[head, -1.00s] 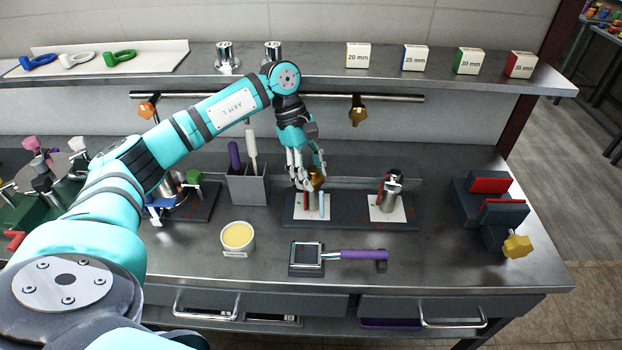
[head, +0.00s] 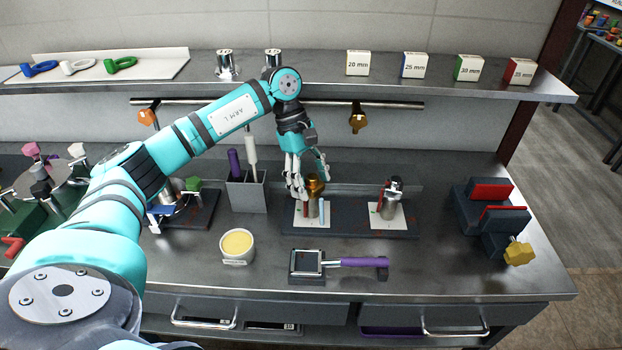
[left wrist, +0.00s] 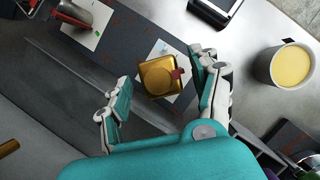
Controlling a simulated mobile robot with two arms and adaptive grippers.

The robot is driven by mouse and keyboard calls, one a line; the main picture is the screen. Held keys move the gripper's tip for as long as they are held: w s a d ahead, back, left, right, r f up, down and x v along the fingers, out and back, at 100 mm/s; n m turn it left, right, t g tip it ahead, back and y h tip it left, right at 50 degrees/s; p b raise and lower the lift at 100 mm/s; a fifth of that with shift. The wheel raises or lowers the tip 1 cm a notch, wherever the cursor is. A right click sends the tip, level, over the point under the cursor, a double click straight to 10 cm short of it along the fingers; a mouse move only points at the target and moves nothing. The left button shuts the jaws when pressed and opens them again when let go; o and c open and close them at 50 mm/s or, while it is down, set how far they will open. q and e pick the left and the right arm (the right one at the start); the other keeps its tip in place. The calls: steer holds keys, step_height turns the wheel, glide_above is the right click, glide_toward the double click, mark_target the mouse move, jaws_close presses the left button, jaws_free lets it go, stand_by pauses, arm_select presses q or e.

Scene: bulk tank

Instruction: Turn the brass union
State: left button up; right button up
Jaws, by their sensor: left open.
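The brass union (head: 315,186) sits on top of a short upright metal fitting on a white card, on a dark base plate (head: 352,222). In the left wrist view the brass union (left wrist: 160,76) is a gold, rounded-square top with a small red mark at its right edge. My left gripper (head: 309,186) points down at the brass union. Its fingers are open, one on each side of the union in the left wrist view (left wrist: 163,88), with a gap on both sides. My right gripper is not in view.
A second fitting with a red handle (head: 391,197) stands on the same plate to the right. In front are a tub of yellow paste (head: 238,244) and a purple-handled tool (head: 345,263). A grey holder (head: 248,192) stands left. A vise (head: 492,210) is far right.

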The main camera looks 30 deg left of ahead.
arm_select(q)
steer(key=shift+r, duration=0.1)
steer(key=v, duration=1.2)
steer(key=shift+d, duration=0.1)
